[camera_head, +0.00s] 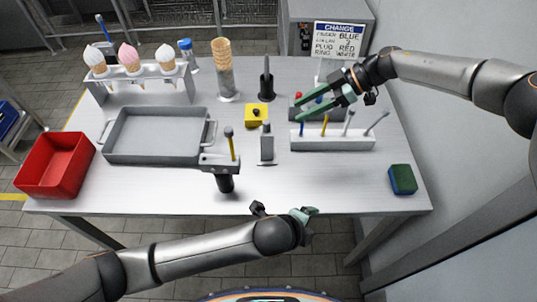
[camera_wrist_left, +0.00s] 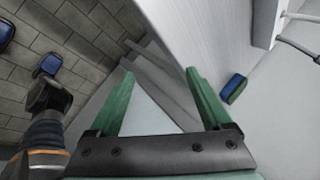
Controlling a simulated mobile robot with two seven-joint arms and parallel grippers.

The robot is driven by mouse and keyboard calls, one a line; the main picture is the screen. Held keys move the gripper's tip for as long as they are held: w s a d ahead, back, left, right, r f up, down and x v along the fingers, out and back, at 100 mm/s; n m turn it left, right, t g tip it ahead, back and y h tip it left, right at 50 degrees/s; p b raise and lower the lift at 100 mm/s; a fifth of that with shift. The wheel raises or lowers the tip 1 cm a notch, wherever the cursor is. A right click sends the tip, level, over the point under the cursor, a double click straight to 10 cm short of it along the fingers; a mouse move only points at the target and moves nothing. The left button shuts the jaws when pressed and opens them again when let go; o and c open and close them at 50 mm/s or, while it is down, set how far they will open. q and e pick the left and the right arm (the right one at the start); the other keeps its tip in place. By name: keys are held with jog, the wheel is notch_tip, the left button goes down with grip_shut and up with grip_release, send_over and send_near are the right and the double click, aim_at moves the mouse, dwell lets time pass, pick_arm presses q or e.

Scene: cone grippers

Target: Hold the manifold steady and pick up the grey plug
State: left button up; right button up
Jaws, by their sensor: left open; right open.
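A grey block with a red and a blue top (camera_head: 296,110), probably the manifold, stands at the table's right rear, partly hidden by my right gripper (camera_head: 298,106). That gripper is open, its green fingers over or beside the block; contact cannot be told. In front is a white rack (camera_head: 340,146) with upright blue and yellow sticks and two pale grey ones, one (camera_head: 347,122) near upright and one (camera_head: 376,123) leaning right. I cannot tell which thing is the grey plug. My left gripper (camera_head: 311,212) is at the table's front edge; the left wrist view shows it open and empty (camera_wrist_left: 160,72).
A green-blue sponge (camera_head: 402,180) lies at the front right. A yellow block (camera_head: 256,115), a dark-handled tool (camera_head: 225,183), a grey tray (camera_head: 110,150) and a red bin (camera_head: 55,165) are further left. A sign (camera_head: 339,40) stands behind. The front right tabletop is mostly clear.

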aim_at(266, 133)
pick_arm(q)
jog(key=w+a+r+m+t+y, duration=0.1)
jog(key=w+m, duration=0.1)
jog(key=w+a+r+m+t+y, duration=0.1)
jog(key=w+m, duration=0.1)
jog(key=w+a+r+m+t+y, duration=0.1)
jog(key=w, duration=0.1)
jog(key=shift+w+r+m+t, duration=0.1)
jog(key=shift+w+m+t, duration=0.2)
jog(key=shift+m+t, duration=0.1)
jog(key=w+a+r+m+t+y, duration=0.3)
jog(key=w+a+r+m+t, duration=0.25)
jog(key=w, duration=0.25)
jog(key=shift+n+g, duration=0.25)
jog(key=shift+n, duration=0.1)
jog(key=x, duration=1.2)
jog(key=shift+w+a+f, duration=0.1)
jog(key=shift+f, duration=0.1)
grip_shut()
